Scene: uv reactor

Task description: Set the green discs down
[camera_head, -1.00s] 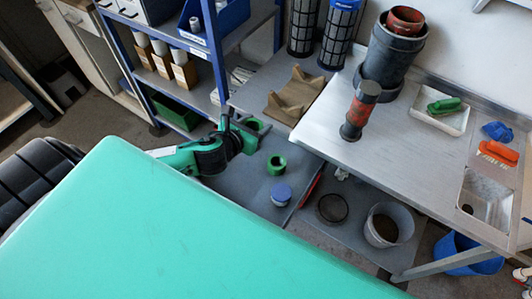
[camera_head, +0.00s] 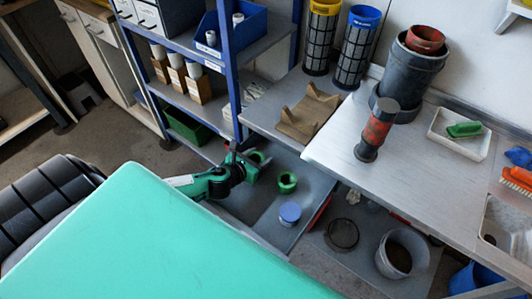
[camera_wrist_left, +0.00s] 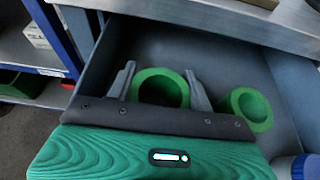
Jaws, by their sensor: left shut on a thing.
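My left gripper (camera_head: 252,163) reaches into a grey open drawer (camera_head: 262,222) below the bench. Its two fingers are shut on a green disc (camera_head: 259,156), a thick ring with a hole in it. In the left wrist view the held green disc (camera_wrist_left: 160,87) sits between the fingers, with the drawer floor around it. I cannot tell whether it touches the floor. A second green disc (camera_head: 287,183) stands in the drawer to the right of the gripper, apart from it; it also shows in the left wrist view (camera_wrist_left: 250,108). My right gripper is not in view.
A blue-lidded jar (camera_head: 290,213) stands in the drawer near the second disc. A blue shelf rack (camera_head: 234,75) rises to the left. The bench edge overhangs the back of the drawer.

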